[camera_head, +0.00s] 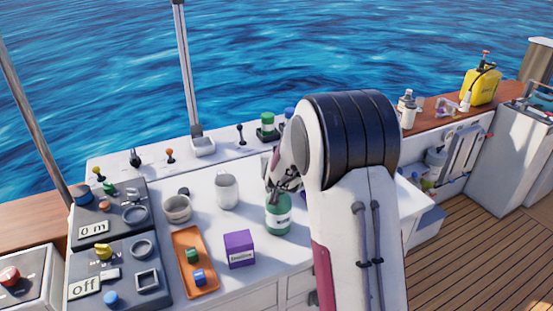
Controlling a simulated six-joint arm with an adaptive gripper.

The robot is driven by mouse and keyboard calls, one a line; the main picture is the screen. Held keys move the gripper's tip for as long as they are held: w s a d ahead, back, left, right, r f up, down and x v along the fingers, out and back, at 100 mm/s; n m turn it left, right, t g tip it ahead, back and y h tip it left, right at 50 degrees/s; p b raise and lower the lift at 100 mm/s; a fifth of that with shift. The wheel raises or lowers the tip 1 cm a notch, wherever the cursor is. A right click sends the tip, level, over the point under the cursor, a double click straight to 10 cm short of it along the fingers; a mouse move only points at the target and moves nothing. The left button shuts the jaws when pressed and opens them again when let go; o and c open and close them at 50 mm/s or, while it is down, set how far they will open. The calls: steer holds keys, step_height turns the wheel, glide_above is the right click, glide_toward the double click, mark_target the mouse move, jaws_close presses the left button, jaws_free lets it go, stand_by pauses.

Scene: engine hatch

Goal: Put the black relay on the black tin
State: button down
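I cannot make out a black relay for certain. A small dark round piece (183,191) sits on the white counter behind the beige pot; I cannot tell what it is. No black tin shows clearly; my arm hides part of the counter. My gripper (279,187) is just above or behind the green jar (278,214) with a white label, partly hidden by my arm. Whether its fingers are open or hold something cannot be seen.
An orange tray (205,272) holds a green block (194,256) and a blue block (199,278). Close by stand a purple box (239,249), a beige pot (177,208) and a pale jar (227,191). Grey control panels (118,270) fill the left.

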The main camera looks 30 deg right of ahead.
steer(key=shift+f, duration=0.1)
steer(key=c, duration=1.8)
jaws_free()
steer(key=shift+c, duration=0.2)
steer(key=shift+s+r, duration=0.1)
steer(key=shift+r, duration=0.1)
steer(key=shift+v, duration=5.9)
steer(key=shift+f, duration=0.1)
steer(key=shift+a, duration=0.1)
